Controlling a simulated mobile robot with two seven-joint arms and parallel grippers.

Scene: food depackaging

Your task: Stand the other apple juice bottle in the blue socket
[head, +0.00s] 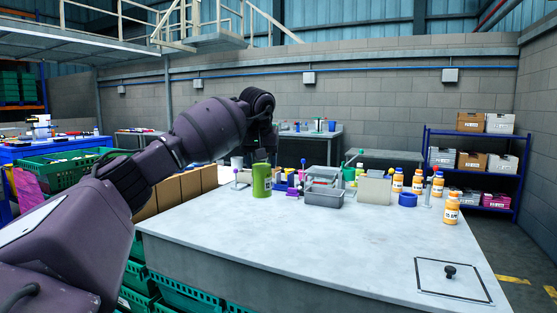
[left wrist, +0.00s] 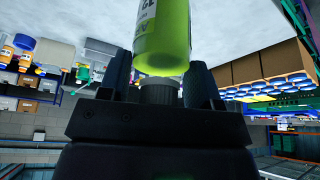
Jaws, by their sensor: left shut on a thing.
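A green bottle (head: 262,181) with a white label hangs upright below my left gripper (head: 261,153), over or on the far left part of the table. I cannot tell whether its base touches the table. In the left wrist view the green bottle (left wrist: 163,40) has its neck between the two fingers, which are shut on it at the dark cap. A round blue socket (head: 407,200) stands on the table to the right, apart from the bottle. It also shows in the left wrist view (left wrist: 25,42). My right gripper is not in view.
Several orange bottles (head: 451,209) stand around the blue socket. A grey bin (head: 324,197) and a beige block (head: 374,190) stand between the green bottle and the socket. The table's (head: 300,240) front middle is clear.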

